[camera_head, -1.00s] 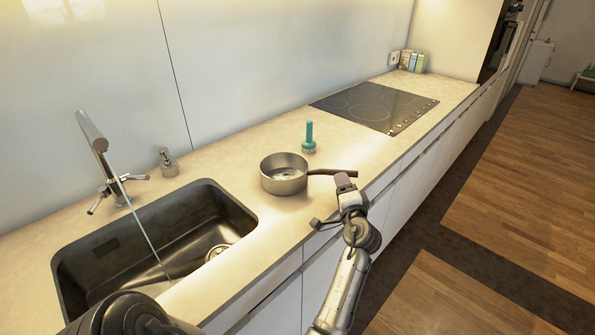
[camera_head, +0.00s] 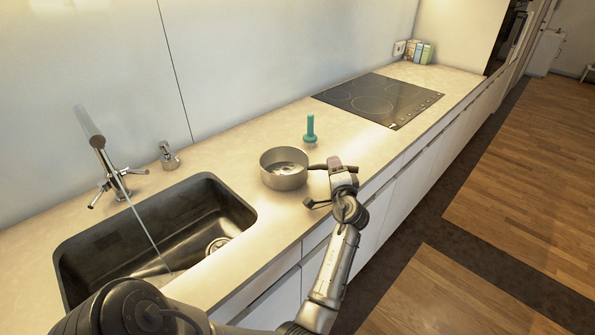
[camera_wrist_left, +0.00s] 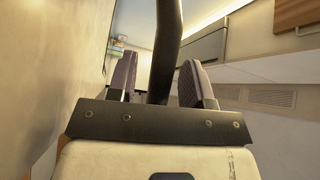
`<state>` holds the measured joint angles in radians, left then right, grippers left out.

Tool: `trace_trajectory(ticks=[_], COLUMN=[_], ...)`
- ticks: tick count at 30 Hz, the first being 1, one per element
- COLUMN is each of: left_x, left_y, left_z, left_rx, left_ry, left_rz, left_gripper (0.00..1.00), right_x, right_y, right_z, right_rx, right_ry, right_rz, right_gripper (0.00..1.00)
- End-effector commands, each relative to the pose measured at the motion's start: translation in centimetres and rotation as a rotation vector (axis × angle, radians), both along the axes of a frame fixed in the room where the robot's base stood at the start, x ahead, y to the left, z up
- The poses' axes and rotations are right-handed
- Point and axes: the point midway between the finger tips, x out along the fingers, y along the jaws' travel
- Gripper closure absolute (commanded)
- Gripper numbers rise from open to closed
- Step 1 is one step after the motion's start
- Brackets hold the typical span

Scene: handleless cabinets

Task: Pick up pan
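A round grey metal pan (camera_head: 285,170) stands upright on the beige counter, right of the sink. Its dark handle (camera_head: 318,167) points right toward the counter's front edge. My left gripper (camera_head: 337,164) is at the handle's outer end. In the left wrist view the dark handle (camera_wrist_left: 166,50) passes between the two fingers of the gripper (camera_wrist_left: 160,82), with a gap on each side, so the gripper is open around it. The handle's far part is hidden behind the fingers in the head view. My right gripper is not in view.
A black hob (camera_head: 378,100) lies farther right.

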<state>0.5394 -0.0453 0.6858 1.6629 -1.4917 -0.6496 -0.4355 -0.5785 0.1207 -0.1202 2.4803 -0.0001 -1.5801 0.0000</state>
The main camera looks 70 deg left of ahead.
Motion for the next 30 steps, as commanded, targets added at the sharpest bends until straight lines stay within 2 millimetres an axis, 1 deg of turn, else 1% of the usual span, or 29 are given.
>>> trace_trajectory(ticks=[1, 2, 14, 30], left_x=[0.00, 0.00, 0.00, 0.00], left_y=[0.00, -0.01, -0.01, -0.01], left_z=[0.02, 0.02, 0.04, 0.47], left_rx=[0.000, 0.000, 0.001, 0.003], left_ry=[0.000, 0.000, 0.000, 0.000], left_rz=[0.000, 0.000, 0.000, 0.001], left_gripper=[0.59, 0.61, 1.00, 1.00], right_x=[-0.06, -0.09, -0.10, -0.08], right_y=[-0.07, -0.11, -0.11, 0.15], right_z=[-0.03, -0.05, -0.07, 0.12], right_rx=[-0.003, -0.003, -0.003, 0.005], right_ry=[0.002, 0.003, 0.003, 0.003], right_rz=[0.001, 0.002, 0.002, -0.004], right_gripper=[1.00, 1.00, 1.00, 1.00])
